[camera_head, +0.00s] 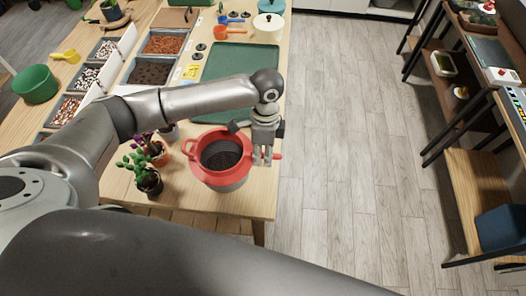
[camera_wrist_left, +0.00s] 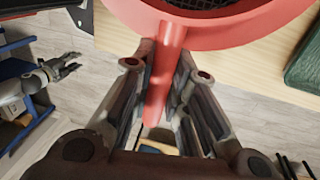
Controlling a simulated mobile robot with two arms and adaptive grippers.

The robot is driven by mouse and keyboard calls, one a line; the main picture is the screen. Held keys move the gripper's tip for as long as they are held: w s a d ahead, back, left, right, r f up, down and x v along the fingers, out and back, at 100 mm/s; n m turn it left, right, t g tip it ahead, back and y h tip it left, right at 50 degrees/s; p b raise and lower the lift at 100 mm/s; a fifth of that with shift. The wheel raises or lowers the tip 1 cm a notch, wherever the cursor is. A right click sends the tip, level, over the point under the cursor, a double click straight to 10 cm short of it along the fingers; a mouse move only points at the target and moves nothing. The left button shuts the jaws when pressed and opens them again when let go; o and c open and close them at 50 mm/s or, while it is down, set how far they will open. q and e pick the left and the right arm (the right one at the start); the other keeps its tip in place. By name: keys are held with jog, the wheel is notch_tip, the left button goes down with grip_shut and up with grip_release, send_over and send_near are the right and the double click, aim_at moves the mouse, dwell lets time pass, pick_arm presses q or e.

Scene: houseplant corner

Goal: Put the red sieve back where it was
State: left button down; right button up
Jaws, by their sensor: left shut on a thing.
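The red sieve (camera_head: 203,170) has a red rim, a dark mesh and a small loop on its left side. It is over the near right part of the wooden table, with a grey rounded body below the rim; whether it touches anything beneath, I cannot tell. My left gripper (camera_head: 264,158) is shut on its straight handle at the right. In the left wrist view the red handle (camera_wrist_left: 160,85) runs between both fingers, and the rim (camera_wrist_left: 215,35) is at the top. My right gripper (camera_wrist_left: 66,68) shows small at the left there, fingers apart and empty.
Two small potted plants (camera_head: 149,180) stand close left of the sieve. A green mat (camera_head: 235,62) lies behind it. Trays of soil and pebbles (camera_head: 150,72) and a green bowl (camera_head: 36,84) are farther left. The table's right edge is near; open floor (camera_head: 340,130) lies beyond.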

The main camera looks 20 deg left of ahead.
pick_arm(q)
jog(key=shift+f, duration=0.15)
jog(key=c, duration=1.4)
grip_release()
jog(key=r+b, duration=0.1)
jog(key=r, duration=0.3)
jog(key=w+r+b, duration=0.1)
jog(key=r, duration=0.3)
jog(key=w+r+b, duration=0.1)
jog(key=r, duration=0.4)
jog(key=shift+w+a, duration=0.1)
jog(key=shift+a, duration=0.05)
